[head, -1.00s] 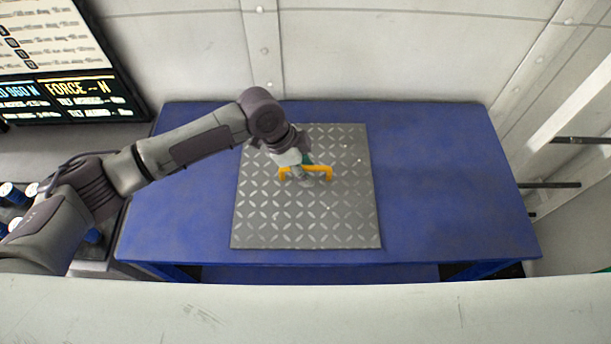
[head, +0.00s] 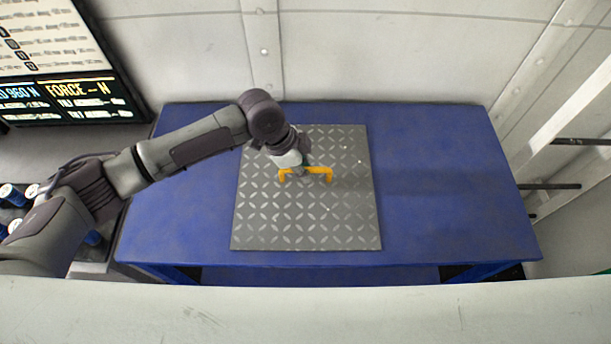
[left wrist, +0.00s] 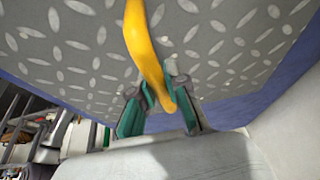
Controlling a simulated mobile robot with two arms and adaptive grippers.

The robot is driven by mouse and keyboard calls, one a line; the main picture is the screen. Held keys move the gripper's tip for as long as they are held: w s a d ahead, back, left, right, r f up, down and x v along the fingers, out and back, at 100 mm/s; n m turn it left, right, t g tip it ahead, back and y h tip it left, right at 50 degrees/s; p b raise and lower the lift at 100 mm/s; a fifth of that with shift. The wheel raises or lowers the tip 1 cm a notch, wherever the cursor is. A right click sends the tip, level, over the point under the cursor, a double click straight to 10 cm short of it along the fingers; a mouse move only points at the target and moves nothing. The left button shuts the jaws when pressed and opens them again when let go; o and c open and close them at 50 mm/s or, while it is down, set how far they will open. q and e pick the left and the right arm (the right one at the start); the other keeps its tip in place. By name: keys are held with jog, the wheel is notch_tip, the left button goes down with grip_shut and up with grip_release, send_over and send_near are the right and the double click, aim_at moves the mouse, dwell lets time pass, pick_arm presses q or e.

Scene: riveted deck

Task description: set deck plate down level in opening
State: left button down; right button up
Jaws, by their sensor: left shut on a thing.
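The deck plate (head: 305,220) is a grey square sheet with a raised diamond tread pattern. In the head view it looks flat over the middle of the blue table; I cannot tell whether it rests there or hangs just above. A yellow handle (head: 322,172) stands up from its upper middle. My left gripper (head: 300,173) is shut on the handle's left part. In the left wrist view the green-padded fingers (left wrist: 160,98) are on both sides of the yellow handle (left wrist: 143,40), with the plate (left wrist: 225,40) behind. No opening shows; anything under the plate is hidden. My right gripper is not in view.
The blue table (head: 450,200) has bare room left and right of the plate. A pale wall (head: 380,60) stands behind it. A screen reading "FORCE" (head: 75,95) is at upper left, and blue cans (head: 12,195) stand at far left. Rods (head: 580,142) stick out at right.

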pick_arm(q)
jog(key=shift+w+d+r, duration=0.1)
jog(key=shift+r, duration=0.05)
jog(key=shift+r, duration=0.45)
notch_tip(320, 180, up, 4)
jog(key=shift+f+b, duration=0.15)
jog(key=shift+b, duration=0.6)
jog(key=s+d+r+b, duration=0.2)
jog(key=s+d+r, duration=0.4)
jog(key=s+d, duration=0.2)
jog(key=shift+d+r, duration=0.15)
jog(key=shift+r, duration=0.25)
jog(key=n+t+y, duration=0.1)
jog(key=n+t, duration=0.2)
jog(key=n, duration=0.6)
send_near(314, 168)
jog(key=a+r, duration=0.1)
jog(key=a, duration=0.4)
jog(key=a+r+n+t+y, duration=0.1)
jog(key=a+r+n+y, duration=0.1)
jog(key=a+n, duration=0.7)
jog(key=a+y, duration=0.1)
jog(key=a, duration=0.3)
jog(key=shift+w+t, duration=0.3)
jog(key=shift+w, duration=0.05)
jog(key=shift+r, duration=0.15)
